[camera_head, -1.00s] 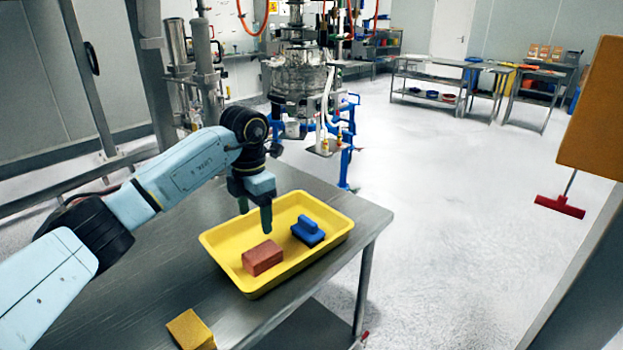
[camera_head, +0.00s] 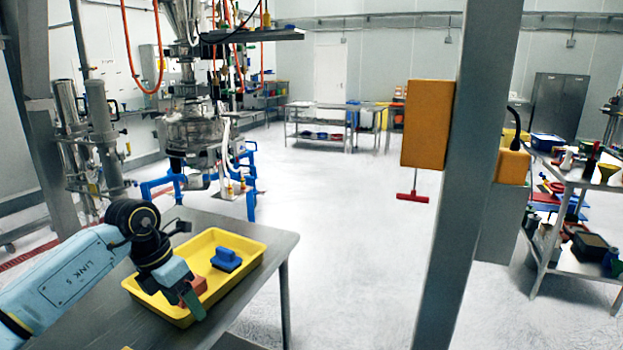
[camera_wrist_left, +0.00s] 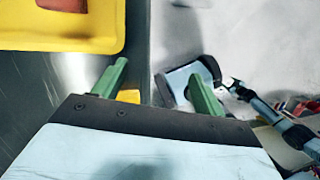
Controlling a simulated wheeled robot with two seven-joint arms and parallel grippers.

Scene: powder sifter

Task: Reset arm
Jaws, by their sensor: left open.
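My left gripper (camera_head: 192,300) is open and empty, tilted downward at the near right side of the yellow tray (camera_head: 250,258). Its green fingers stand apart in the left wrist view (camera_wrist_left: 160,85). In the head view it partly covers a reddish-brown block (camera_head: 198,283) in the tray. A blue-handled brush-like tool (camera_head: 226,260) lies in the tray, clear of the gripper. In the wrist view the tray's edge (camera_wrist_left: 70,45) is at the upper left, and a small yellow piece (camera_wrist_left: 128,96) shows beside the left finger. I cannot make out my right gripper.
The tray stands on a metal table (camera_head: 275,262). A grey post (camera_head: 468,170) with an orange-yellow box (camera_head: 427,123) stands to the right. A laden shelf (camera_head: 580,185) is at far right. A steel vessel (camera_head: 190,135) stands behind the table. Open floor (camera_head: 350,240) lies right of the table.

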